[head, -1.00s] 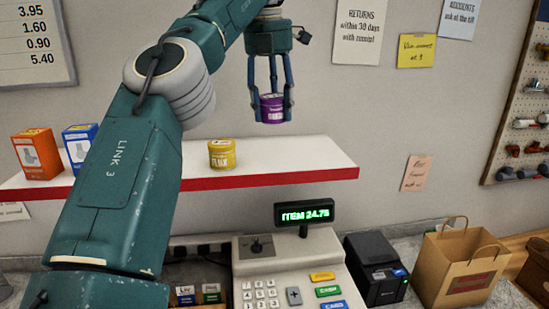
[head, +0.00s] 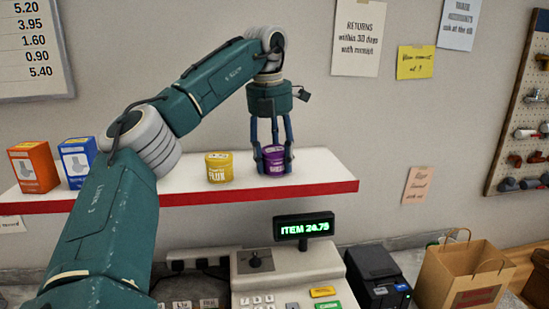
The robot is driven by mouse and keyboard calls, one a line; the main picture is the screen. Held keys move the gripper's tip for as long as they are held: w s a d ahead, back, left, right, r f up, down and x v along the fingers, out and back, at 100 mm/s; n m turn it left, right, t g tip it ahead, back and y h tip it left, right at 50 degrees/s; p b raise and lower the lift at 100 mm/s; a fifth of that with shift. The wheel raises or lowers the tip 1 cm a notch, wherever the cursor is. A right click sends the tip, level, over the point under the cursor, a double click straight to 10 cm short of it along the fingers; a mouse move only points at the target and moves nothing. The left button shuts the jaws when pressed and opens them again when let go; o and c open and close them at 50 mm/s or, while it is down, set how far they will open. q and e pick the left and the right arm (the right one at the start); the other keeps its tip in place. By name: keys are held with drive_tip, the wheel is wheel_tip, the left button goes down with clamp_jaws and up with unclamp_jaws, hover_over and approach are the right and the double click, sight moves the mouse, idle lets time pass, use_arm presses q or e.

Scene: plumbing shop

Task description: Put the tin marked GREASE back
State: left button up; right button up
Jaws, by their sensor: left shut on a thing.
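A purple tin (head: 274,161) is between the fingers of my left gripper (head: 273,158) in the head view. The gripper points down and is shut on the tin. The tin is at the white shelf (head: 325,172) with the red front edge, right of a yellow tin (head: 219,167) whose label seems to read FLUX. The purple tin's label is too small to read surely. Its base looks level with the shelf top; I cannot tell for certain whether it touches. A narrow gap separates the two tins. My right gripper is not in view.
An orange box (head: 34,167) and a blue box (head: 78,161) stand on the shelf's left part. Shelf room right of the purple tin is free. Below are a till display (head: 304,227), a black printer (head: 378,278) and a paper bag (head: 463,277).

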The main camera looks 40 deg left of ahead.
sight(273, 150)
use_arm(q)
drive_tip(key=o, duration=1.3)
drive_tip(key=shift+f, duration=0.25)
drive_tip(key=r, duration=0.8)
drive_tip(key=shift+s, duration=0.2)
drive_tip(key=shift+s+r, duration=0.2)
drive_tip(key=shift+r, duration=1.2)
